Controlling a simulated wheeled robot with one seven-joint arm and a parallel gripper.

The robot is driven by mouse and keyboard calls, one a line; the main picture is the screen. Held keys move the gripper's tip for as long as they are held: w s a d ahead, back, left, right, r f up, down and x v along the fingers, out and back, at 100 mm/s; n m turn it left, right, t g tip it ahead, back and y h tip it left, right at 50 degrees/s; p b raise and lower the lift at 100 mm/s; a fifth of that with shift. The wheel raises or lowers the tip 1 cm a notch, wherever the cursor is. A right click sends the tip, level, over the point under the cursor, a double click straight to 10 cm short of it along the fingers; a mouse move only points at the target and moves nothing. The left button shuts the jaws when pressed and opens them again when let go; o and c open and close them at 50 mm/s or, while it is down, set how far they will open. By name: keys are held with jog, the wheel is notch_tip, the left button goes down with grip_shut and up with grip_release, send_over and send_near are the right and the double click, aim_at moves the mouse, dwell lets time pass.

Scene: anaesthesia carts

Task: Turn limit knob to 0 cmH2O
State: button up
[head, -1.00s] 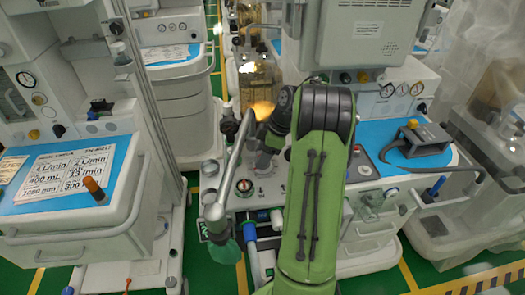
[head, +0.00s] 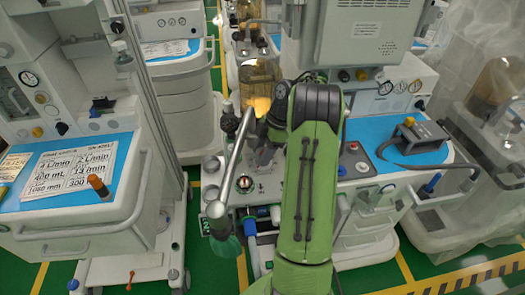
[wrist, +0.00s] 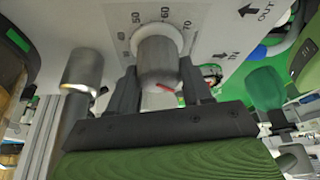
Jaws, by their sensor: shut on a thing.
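The limit knob (wrist: 158,62) is a grey cylinder with a red mark on its end, in the upper middle of the wrist view. A printed scale (wrist: 150,17) with 50, 60 and 70 runs around its base on a light panel. My gripper (wrist: 162,85) has one dark finger on each side of the knob and is shut on it. The red mark points toward the lower right in the wrist view. In the head view my green arm hides the gripper and the knob.
A metal post (wrist: 82,70) stands just left of the gripper in the wrist view. A grey tube with a green end (head: 222,222) crosses the cart front left of my arm. Hoses hang below the panel. Another cart (head: 80,190) stands at the left.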

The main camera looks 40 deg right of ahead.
jog(key=o, duration=1)
jog(key=shift+o, duration=0.2)
jog(key=p+v, duration=0.8)
jog(key=v, duration=0.7)
jog(key=shift+r+p, duration=0.3)
jog(key=shift+r, duration=0.1)
